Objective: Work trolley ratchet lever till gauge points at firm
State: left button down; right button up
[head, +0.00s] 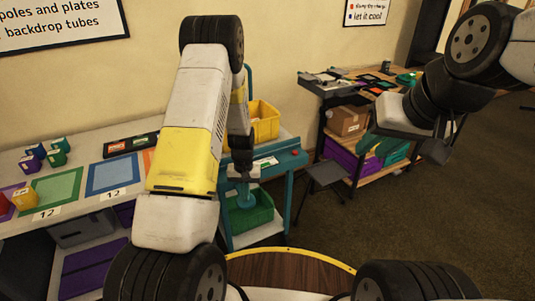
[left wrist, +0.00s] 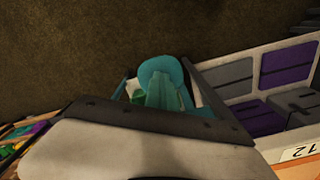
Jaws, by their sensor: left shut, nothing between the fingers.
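The teal trolley (head: 291,160) stands mid-scene in the head view, beyond my left arm. A small pale panel with a green mark (head: 265,163), perhaps the gauge, lies on its top; its reading is too small to tell. A teal post with a rounded end (head: 246,194), perhaps the ratchet lever, shows at the trolley's near side; a teal rounded part (left wrist: 160,70) shows in the left wrist view. My left gripper (head: 244,178) is shut and empty at this part; contact cannot be told. My right gripper (head: 436,150) is raised at the right, away from the trolley, its fingers unclear.
A yellow bin (head: 265,124) sits at the trolley's back and a green crate (head: 250,214) on its lower shelf. A long table (head: 80,205) with mats and small boxes stands left. A dark stool (head: 325,174) and a workbench (head: 378,178) stand right. Floor at right front is clear.

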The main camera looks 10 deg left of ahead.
pick_arm(q)
jog(key=shift+r, duration=3.35)
jog(key=shift+f, duration=1.8)
jog(key=shift+f, duration=2.7)
jog(key=shift+w+r, duration=0.1)
jog(key=shift+r, duration=4.45)
